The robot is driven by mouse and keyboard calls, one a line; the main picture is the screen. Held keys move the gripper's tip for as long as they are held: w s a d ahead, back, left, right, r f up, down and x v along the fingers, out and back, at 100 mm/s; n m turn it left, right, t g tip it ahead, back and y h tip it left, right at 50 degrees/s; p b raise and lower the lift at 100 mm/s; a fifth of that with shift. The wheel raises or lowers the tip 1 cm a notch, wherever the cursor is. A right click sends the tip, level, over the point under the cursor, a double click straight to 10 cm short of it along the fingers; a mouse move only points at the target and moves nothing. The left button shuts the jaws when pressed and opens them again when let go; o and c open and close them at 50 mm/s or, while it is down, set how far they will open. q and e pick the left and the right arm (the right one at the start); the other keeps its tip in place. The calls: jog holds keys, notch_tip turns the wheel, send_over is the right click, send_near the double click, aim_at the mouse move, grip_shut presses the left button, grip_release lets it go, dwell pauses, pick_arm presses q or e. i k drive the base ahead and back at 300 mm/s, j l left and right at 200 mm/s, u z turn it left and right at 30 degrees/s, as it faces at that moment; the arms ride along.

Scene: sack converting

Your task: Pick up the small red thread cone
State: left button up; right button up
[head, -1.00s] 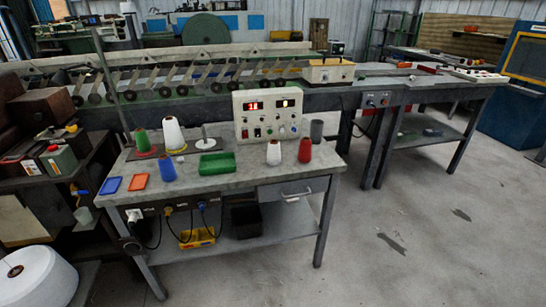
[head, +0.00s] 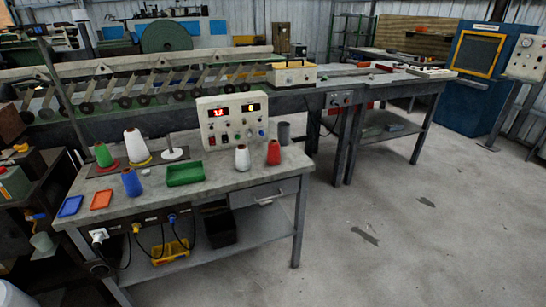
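The small red thread cone (head: 273,153) stands upright on the grey workbench (head: 225,182), near its right end in the head view. A small white cone (head: 242,158) stands just to its left, apart from it. Neither of my grippers shows in the head view.
A green tray (head: 185,174), a blue cone (head: 131,182), a large white cone (head: 137,147) and a green cone (head: 103,155) stand on the bench's left half. A drawer (head: 264,194) with a handle is under the right end. Open floor (head: 400,240) lies to the right.

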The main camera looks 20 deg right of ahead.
aim_at(274, 158)
jog(key=i+l+u, duration=0.1)
jog(key=l, duration=0.25)
jog(key=i+l, duration=0.25)
jog(key=i+l+u, duration=0.15)
jog(key=l, duration=0.3)
jog(key=i+l+u, duration=0.1)
jog(key=l, duration=0.3)
jog(key=i+l, duration=0.2)
jog(key=l, duration=0.15)
jog(key=i+l+u, duration=0.15)
jog(key=l, duration=0.25)
jog(key=i+l+u, duration=0.1)
jog(key=l, duration=0.3)
jog(key=i+l, duration=0.15)
jog(key=l, duration=0.25)
jog(key=u, duration=0.05)
